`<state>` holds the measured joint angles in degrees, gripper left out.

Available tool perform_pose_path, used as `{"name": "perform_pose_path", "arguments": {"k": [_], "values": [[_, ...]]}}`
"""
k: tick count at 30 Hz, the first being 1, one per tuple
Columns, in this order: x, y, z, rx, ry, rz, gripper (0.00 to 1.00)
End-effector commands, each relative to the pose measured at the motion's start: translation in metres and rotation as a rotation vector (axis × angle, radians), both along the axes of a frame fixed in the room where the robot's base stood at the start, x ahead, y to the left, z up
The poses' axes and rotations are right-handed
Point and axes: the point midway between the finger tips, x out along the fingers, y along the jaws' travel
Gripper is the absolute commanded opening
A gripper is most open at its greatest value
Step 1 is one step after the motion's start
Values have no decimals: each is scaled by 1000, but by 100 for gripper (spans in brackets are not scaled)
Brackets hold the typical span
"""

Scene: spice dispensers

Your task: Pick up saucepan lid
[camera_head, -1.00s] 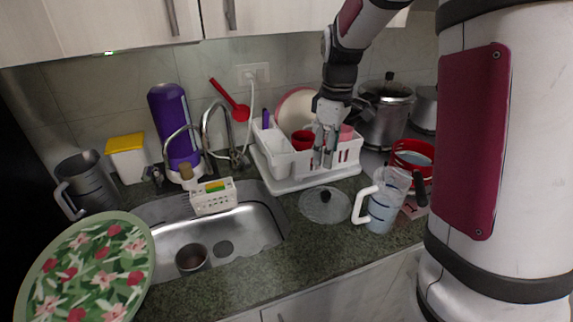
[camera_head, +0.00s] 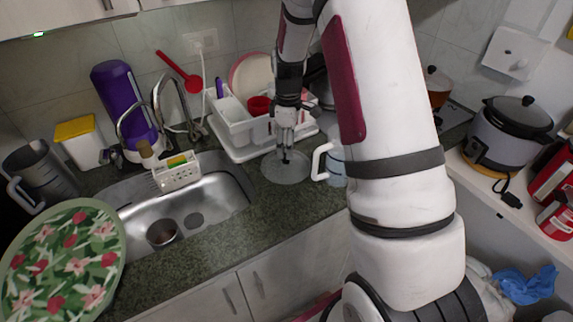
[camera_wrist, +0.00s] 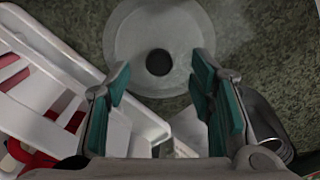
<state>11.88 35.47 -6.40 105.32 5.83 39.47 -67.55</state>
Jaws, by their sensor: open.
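The saucepan lid (camera_head: 273,170) is a round, clear lid with a dark knob, lying flat on the counter just in front of the dish rack. In the wrist view the lid (camera_wrist: 188,72) is at the top middle, and its dark knob (camera_wrist: 159,62) lies just beyond and between the fingertips. My gripper (camera_head: 284,152) points down over the lid, close to the knob; in the head view its fingers partly cover the lid. In the wrist view my gripper (camera_wrist: 160,84) is open, its two teal-padded fingers wide apart and nothing between them.
The white dish rack (camera_head: 243,152) stands right behind the lid. A measuring jug (camera_head: 322,160) stands close to the lid's right, partly hidden by my arm. The sink (camera_head: 207,205) is to the left. Counter in front of the lid is clear.

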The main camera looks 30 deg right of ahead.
Motion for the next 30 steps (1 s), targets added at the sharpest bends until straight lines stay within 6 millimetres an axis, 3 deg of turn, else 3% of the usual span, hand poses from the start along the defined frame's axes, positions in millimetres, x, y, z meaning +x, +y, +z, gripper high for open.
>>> {"name": "perform_pose_path", "arguments": {"k": [10, 20, 26, 30], "values": [[4, 4, -42, 1, 2, 1, 49], [5, 4, -48, 0, 0, 0, 49], [5, 4, -49, 0, 1, 0, 4], [5, 4, -49, 1, 2, 0, 0]]}}
